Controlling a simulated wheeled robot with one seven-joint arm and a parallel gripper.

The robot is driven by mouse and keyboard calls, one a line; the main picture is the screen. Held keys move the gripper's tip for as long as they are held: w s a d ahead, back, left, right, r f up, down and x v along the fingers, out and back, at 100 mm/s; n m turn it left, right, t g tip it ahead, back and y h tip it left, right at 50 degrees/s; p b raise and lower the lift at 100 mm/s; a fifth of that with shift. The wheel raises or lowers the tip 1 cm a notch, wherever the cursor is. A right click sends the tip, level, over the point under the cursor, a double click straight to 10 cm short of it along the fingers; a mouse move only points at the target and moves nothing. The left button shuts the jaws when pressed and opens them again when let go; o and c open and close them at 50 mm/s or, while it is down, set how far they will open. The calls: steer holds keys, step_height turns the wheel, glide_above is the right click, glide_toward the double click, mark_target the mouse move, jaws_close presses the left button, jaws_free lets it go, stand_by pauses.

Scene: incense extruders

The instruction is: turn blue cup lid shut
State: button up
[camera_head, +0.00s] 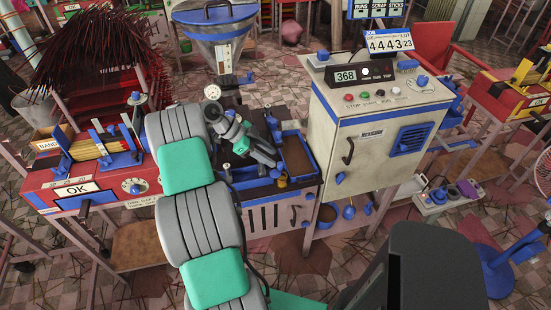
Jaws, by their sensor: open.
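My gripper (277,163) is small in the head view, at the end of my grey and green arm, and points down to the right over the dark bench top. It is open; I see nothing held in it. A small blue part (275,173) lies just below the fingertips, beside a small yellow-brown cup (282,181). I cannot tell whether this blue part is the blue cup lid, nor whether it touches the gripper. My wrist hides part of the bench behind it.
A blue-edged tray (297,155) lies right of my gripper. A tall cream cabinet (365,150) with a blue vent stands close on the right. A blue-rimmed hopper (217,28) rises behind. A red machine (100,185) with incense stands left.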

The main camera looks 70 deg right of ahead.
mark_target(280, 163)
steer(key=x, duration=0.6)
steer(key=shift+w+f+p, duration=0.15)
steer(key=shift+p, duration=0.25)
steer(key=shift+c, duration=0.3)
jaws_close()
